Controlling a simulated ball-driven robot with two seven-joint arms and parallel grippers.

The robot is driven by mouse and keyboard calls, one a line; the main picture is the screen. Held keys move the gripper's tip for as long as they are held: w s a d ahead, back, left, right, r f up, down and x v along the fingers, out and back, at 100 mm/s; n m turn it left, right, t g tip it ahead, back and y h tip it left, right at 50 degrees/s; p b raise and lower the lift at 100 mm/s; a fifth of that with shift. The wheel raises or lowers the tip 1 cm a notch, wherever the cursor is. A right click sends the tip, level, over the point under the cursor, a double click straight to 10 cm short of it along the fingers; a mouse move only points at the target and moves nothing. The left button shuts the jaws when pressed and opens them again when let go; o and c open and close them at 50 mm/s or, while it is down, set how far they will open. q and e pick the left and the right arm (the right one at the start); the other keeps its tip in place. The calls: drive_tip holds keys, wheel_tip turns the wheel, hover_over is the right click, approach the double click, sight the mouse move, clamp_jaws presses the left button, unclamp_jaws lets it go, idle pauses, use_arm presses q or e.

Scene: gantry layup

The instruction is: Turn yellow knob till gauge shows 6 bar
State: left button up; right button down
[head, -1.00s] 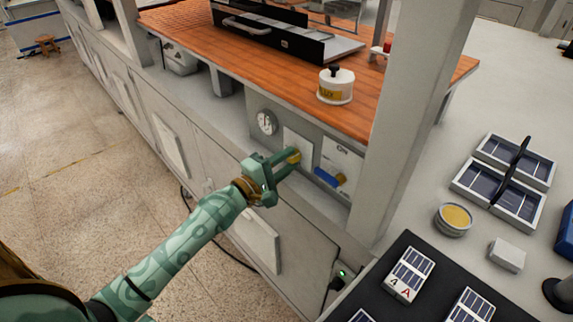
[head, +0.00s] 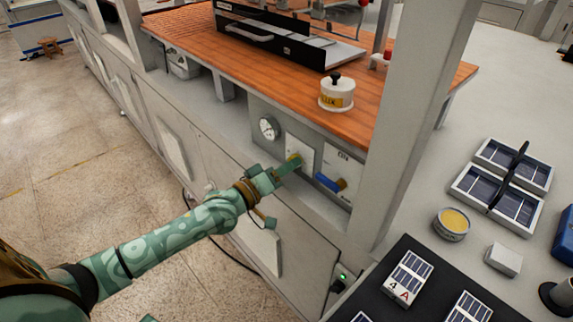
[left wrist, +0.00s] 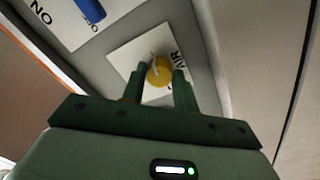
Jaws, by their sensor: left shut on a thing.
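The yellow knob (left wrist: 159,71) sits on a white plate (left wrist: 130,50) lettered AIR in the left wrist view. My left gripper (head: 288,165) is shut on the knob, with one green finger on each side of it in the left wrist view (left wrist: 158,84). In the head view the fingers hide most of the knob (head: 296,159). The round white gauge (head: 268,128) is on the panel to the left of the knob. Its dial is too small to read surely.
A grey post (head: 410,110) stands farther right. A white pot (head: 337,93) sits on the orange bench top (head: 285,72).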

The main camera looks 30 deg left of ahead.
use_arm(q)
drive_tip(key=shift+m+p, duration=0.3)
drive_tip(key=shift+m, duration=0.6)
drive_tip(key=shift+f, duration=0.1)
drive_tip(key=o, duration=1)
drive_tip(key=shift+c, duration=0.2)
drive_tip(key=p+v, duration=0.2)
drive_tip(key=v, duration=1.4)
drive_tip(key=shift+p, duration=0.4)
drive_tip(key=shift+s+a, duration=0.1)
drive_tip(key=shift+a, duration=0.05)
